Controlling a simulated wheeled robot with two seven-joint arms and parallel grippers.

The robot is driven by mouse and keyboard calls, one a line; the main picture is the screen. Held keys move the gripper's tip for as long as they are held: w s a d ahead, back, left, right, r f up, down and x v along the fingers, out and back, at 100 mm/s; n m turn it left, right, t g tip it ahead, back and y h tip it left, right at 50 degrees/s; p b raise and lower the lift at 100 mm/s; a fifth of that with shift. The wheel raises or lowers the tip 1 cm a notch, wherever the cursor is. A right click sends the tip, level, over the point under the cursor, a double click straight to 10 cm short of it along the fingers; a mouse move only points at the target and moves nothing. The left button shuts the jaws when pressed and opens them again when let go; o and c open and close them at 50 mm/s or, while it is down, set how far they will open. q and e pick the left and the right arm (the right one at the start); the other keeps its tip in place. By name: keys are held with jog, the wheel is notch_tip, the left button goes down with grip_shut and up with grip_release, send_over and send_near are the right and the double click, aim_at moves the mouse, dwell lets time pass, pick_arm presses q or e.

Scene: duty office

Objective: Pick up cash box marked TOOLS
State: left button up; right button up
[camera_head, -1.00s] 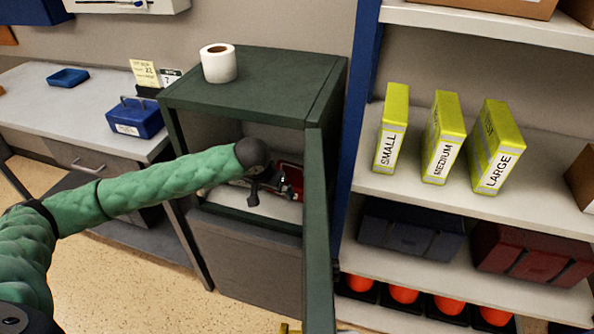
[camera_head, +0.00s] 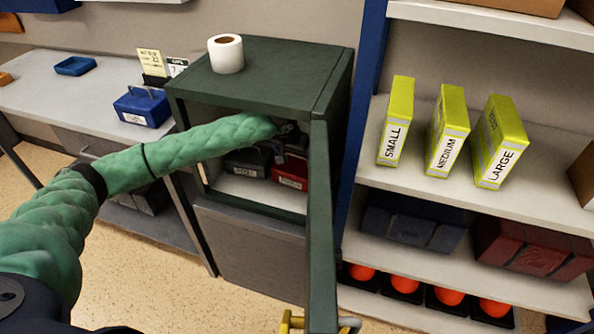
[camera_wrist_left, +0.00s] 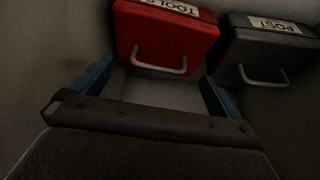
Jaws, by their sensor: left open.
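The red cash box marked TOOLS (camera_head: 291,172) stands inside the open dark green cabinet (camera_head: 258,77), at the right near the door. In the left wrist view the red box (camera_wrist_left: 166,38) shows its label upside down and a grey handle. A dark cash box (camera_head: 247,163) stands beside it; the left wrist view shows this box (camera_wrist_left: 265,48) is marked POST. My left gripper (camera_head: 281,143) reaches into the cabinet, partly hidden by my arm and shadow. Its blue fingers (camera_wrist_left: 157,76) are open and empty, one to each side of the red box's handle.
The open cabinet door (camera_head: 321,225) stands just right of my left gripper. A paper roll (camera_head: 226,53) is on the cabinet top. A blue cash box (camera_head: 142,107) sits on the desk at left. Shelves at right hold yellow boxes (camera_head: 447,135).

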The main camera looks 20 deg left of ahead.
aim_at(298, 162)
pick_arm(q)
jog(key=x, duration=0.5)
jog(key=shift+p, duration=0.3)
jog(key=c, duration=1.7)
jog(key=shift+w, duration=0.1)
jog(key=c, duration=0.3)
jog(key=shift+r, duration=0.1)
